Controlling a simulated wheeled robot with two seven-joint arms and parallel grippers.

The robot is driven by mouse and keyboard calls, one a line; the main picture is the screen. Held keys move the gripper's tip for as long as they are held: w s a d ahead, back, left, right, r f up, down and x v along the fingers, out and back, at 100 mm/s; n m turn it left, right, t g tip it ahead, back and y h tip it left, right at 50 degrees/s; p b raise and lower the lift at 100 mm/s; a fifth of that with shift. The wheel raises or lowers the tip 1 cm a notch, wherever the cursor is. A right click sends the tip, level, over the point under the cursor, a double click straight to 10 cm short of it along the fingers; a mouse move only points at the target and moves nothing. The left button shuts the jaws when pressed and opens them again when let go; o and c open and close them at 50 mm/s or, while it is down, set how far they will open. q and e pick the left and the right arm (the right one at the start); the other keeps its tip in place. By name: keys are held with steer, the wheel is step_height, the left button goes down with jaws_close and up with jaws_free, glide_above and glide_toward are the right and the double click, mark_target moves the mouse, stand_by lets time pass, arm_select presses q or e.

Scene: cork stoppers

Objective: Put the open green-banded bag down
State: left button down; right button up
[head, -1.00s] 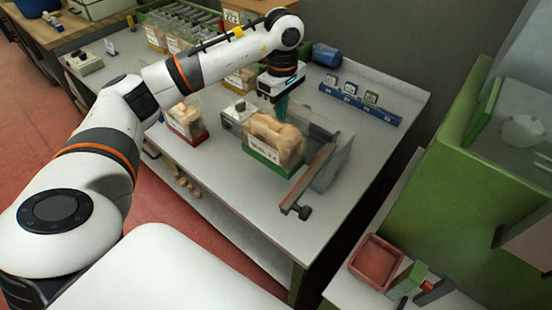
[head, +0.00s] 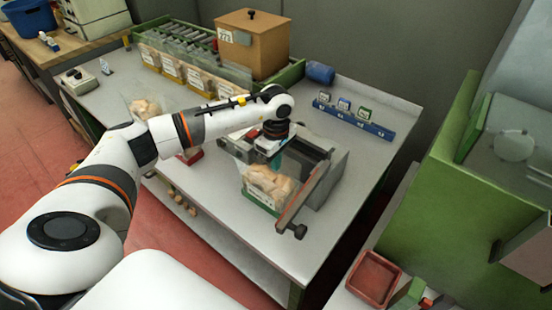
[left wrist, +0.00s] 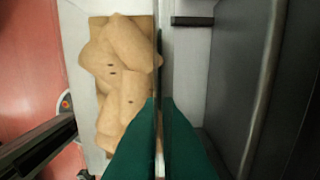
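The open green-banded bag (head: 268,186) is clear, full of tan corks, with a green band and white label low down. It is upright beside the grey sealer (head: 322,170). I cannot tell whether its base touches the table. My left gripper (head: 268,152) is above the bag, shut on its top edge. In the left wrist view, the teal fingers (left wrist: 160,140) meet on the clear film, with the corks (left wrist: 122,70) to its left. My right gripper is not in view.
The sealer's long bar and black knob (head: 299,231) reach toward the table's front edge. A red-banded bag (head: 190,156) is partly hidden behind my arm. A blue rack (head: 354,120) with cards stands at the back right. The table (head: 225,215) is clear in front of the bag.

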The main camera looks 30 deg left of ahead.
arm_select(q)
steer(key=shift+f, duration=0.1)
steer(key=c, duration=1.6)
jaws_free()
steer(key=shift+c, duration=0.2)
step_height(320, 180, up, 12)
steer(key=shift+r+b, duration=0.2)
steer(key=shift+b, duration=0.85)
steer(key=shift+f, duration=0.1)
